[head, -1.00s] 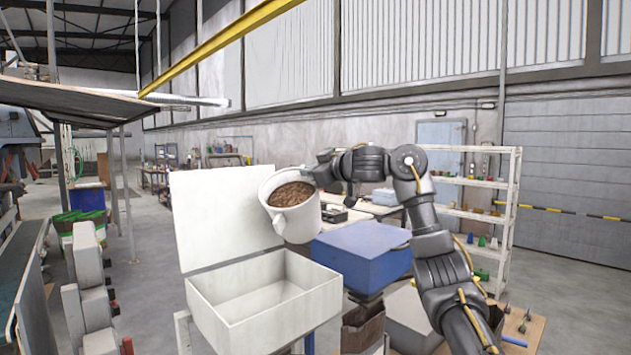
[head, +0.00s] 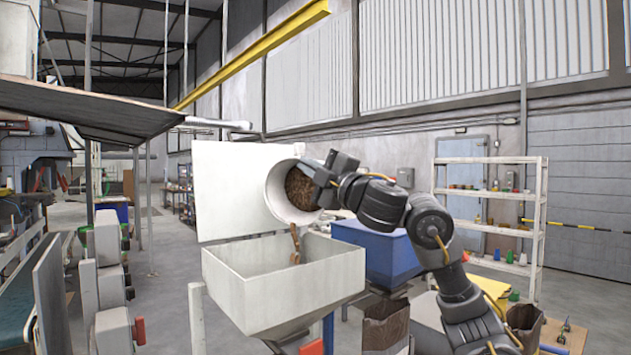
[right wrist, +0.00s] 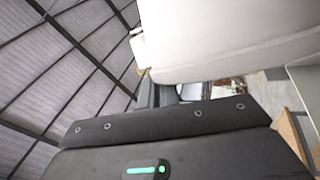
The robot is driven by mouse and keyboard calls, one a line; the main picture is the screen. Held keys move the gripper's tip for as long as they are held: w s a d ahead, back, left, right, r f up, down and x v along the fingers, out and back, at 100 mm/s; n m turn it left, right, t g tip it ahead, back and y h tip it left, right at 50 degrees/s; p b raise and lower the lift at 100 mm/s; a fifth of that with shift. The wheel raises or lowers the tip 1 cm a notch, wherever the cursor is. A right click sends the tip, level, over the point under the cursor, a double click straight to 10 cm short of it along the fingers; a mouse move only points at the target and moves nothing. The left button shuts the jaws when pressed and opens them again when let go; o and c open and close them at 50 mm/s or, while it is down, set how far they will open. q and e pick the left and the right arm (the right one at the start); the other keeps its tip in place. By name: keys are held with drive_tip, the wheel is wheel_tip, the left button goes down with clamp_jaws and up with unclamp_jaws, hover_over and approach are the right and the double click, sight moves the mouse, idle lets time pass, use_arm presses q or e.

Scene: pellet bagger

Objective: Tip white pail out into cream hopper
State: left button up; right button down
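The white pail (head: 277,197) is held in the air over the right part of the cream hopper (head: 283,307), tilted with its mouth turned to the front left. Brown pellets fill part of the pail, and a thin brown stream (head: 295,243) falls from its lip into the hopper. The hopper's raised white back panel (head: 232,180) stands behind the pail. My right gripper (head: 318,178) is at the pail's right rim and appears shut on it; the fingertips are partly hidden. In the right wrist view the pail's white wall (right wrist: 225,45) fills the upper right. My left gripper is not in view.
A blue hopper (head: 375,250) stands just behind and right of the cream one. A white shelf rack (head: 490,210) stands at the right. Grey machine blocks (head: 108,285) stand at the left.

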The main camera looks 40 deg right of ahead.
drive_tip(key=shift+s+a+f+n+y+b, duration=0.25)
drive_tip(key=shift+a+f+n+y+b, duration=0.2)
drive_tip(key=shift+a+n, duration=0.2)
drive_tip(key=shift+s+n, duration=0.1)
drive_tip(key=shift+n, duration=0.25)
idle(0.4)
